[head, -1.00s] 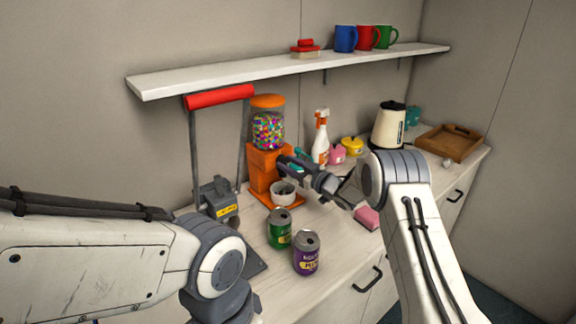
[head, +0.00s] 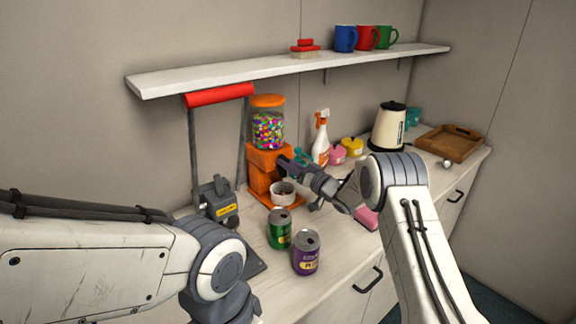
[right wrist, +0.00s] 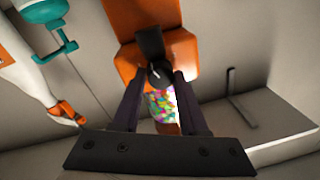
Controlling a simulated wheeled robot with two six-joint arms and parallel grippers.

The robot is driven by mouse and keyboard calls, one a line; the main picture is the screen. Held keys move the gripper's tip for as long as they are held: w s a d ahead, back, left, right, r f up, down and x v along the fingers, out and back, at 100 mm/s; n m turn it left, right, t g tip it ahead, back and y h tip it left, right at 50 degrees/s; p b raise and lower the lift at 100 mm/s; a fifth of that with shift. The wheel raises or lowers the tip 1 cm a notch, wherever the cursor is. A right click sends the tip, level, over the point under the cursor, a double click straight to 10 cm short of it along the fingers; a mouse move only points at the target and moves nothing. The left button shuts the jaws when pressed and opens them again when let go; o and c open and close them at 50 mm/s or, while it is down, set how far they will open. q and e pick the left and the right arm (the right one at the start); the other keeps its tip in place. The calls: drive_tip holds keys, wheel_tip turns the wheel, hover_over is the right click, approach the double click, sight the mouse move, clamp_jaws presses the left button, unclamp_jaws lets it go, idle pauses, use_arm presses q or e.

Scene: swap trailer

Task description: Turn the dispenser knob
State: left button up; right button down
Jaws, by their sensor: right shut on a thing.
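The dispenser has an orange body (head: 258,170) and a clear jar of coloured candy (head: 267,130) with an orange lid. It stands on the counter near the wall. In the right wrist view its orange front (right wrist: 125,65) appears upside down, with the jar (right wrist: 160,104) below. The dark round knob (right wrist: 160,76) sits between the fingertips of my right gripper (right wrist: 158,80), which is shut on it. In the head view my right gripper (head: 284,164) reaches the dispenser's front and hides the knob. My left arm is at the left; its gripper is out of view.
A white bowl (head: 283,194) stands at the dispenser's foot. Green (head: 279,229) and purple (head: 306,253) cans stand in front. A spray bottle (head: 321,140) and a kettle (head: 388,127) are to the right. A shelf (head: 290,68) runs above.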

drive_tip(key=shift+a, duration=0.15)
drive_tip(key=shift+c, duration=2.2)
unclamp_jaws()
drive_tip(key=b+v, duration=0.2)
drive_tip(key=v, duration=0.8)
drive_tip(key=shift+s+d, duration=0.2)
drive_tip(key=shift+d, duration=0.05)
